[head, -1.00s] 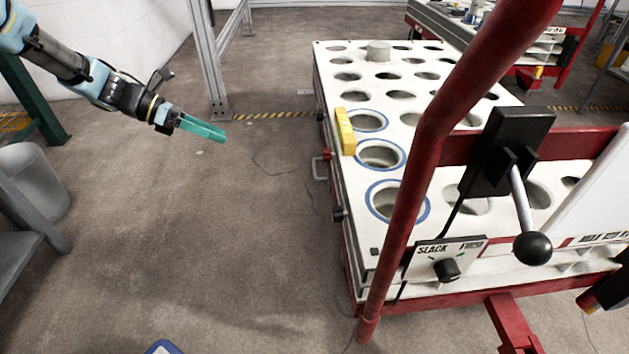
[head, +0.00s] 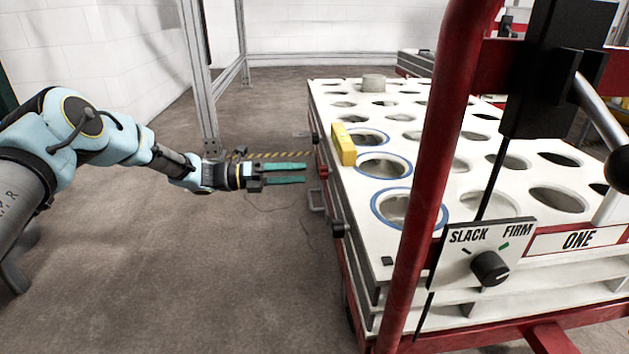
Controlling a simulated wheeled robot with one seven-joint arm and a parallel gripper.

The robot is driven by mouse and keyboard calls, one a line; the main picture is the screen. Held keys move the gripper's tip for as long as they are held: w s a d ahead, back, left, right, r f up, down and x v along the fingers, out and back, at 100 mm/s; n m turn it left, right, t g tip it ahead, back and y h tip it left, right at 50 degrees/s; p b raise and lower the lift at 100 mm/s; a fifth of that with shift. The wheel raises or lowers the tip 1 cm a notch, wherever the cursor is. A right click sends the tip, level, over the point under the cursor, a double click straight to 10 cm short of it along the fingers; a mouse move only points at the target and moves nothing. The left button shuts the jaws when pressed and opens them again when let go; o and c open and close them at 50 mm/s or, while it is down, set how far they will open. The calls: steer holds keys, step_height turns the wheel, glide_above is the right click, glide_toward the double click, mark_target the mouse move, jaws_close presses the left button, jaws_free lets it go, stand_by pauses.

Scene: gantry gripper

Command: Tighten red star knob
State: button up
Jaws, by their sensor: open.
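The red star knob (head: 323,172) sits on the left side of the white table with holes, just below the yellow block. It is small in the head view and its lobes are hard to make out. My gripper (head: 305,173) has two teal fingers, one above the other in the picture, parted and pointing right at the knob. The fingertips are close to the knob, at about its height in the picture. I cannot tell whether they touch it. Nothing shows between the fingers.
The white table (head: 360,226) has rows of round holes, some blue-ringed. A yellow block (head: 343,145) stands on its left edge. Black knobs (head: 338,230) and a handle (head: 317,202) stick out along that side. A red post (head: 432,170) rises in front. Floor at left is clear.

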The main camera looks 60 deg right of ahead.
mark_target(324, 172)
steer(key=shift+b+x, duration=0.9)
steer(key=shift+x, duration=1.65)
jaws_close()
